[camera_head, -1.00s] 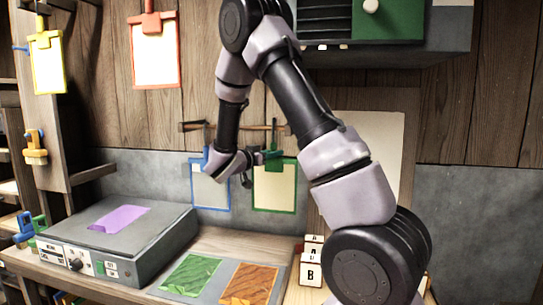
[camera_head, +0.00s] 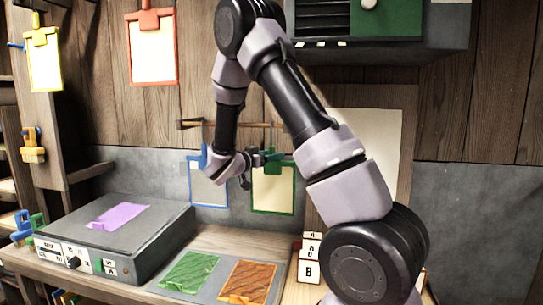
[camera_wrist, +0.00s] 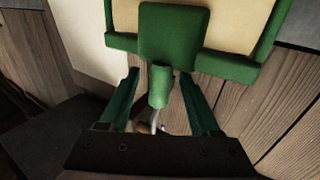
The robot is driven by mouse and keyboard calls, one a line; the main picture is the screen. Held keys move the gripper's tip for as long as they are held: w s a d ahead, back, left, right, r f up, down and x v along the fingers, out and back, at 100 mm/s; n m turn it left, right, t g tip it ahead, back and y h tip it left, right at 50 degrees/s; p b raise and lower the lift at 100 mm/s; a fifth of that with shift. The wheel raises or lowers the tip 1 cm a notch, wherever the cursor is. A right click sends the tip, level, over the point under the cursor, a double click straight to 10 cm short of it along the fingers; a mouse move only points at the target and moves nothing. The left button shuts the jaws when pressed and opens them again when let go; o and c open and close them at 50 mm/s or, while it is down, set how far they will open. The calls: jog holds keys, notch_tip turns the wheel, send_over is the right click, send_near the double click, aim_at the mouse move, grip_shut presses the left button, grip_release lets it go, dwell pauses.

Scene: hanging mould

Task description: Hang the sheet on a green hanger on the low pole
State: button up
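The green hanger (camera_head: 273,168) with its pale sheet (camera_head: 273,190) hangs upright below the low pole (camera_head: 250,127), beside the blue hanger. My gripper (camera_head: 270,158) is at the top of the green hanger. In the wrist view the green hanger (camera_wrist: 174,38) appears with its stem between my fingers (camera_wrist: 159,95). The fingers are apart, with a gap on each side of the stem. A thin metal hook shows below the stem. My arm and gripper hide part of the pole, so I cannot tell whether this hook rests on it.
A blue hanger (camera_head: 208,185) with a sheet hangs just left. Red (camera_head: 152,50) and yellow (camera_head: 43,58) hangers with sheets hang higher left. A grey machine (camera_head: 125,245) stands on the bench, near green (camera_head: 190,272) and orange (camera_head: 249,281) patches. A cabinet (camera_head: 400,35) overhangs at upper right.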

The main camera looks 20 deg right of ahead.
jog(key=shift+a, duration=0.15)
jog(key=v, duration=1.1)
jog(key=s+d+r+n+g+y, duration=0.15)
jog(key=s+d+g+y, duration=0.3)
jog(key=s, duration=0.45)
jog(key=s+d+r+g+y, duration=0.25)
jog(key=s+d+g, duration=0.2)
jog(key=s, duration=0.35)
jog(key=s+a+r+n+t+y, duration=0.6)
jog(key=s+a+r+t+y, duration=0.1)
jog(key=s+a+y, duration=0.1)
jog(key=s+y, duration=0.1)
jog(key=y, duration=0.1)
jog(key=shift+a+r+y, duration=0.35)
jog(key=shift+y, duration=0.05)
jog(key=shift+n, duration=0.25)
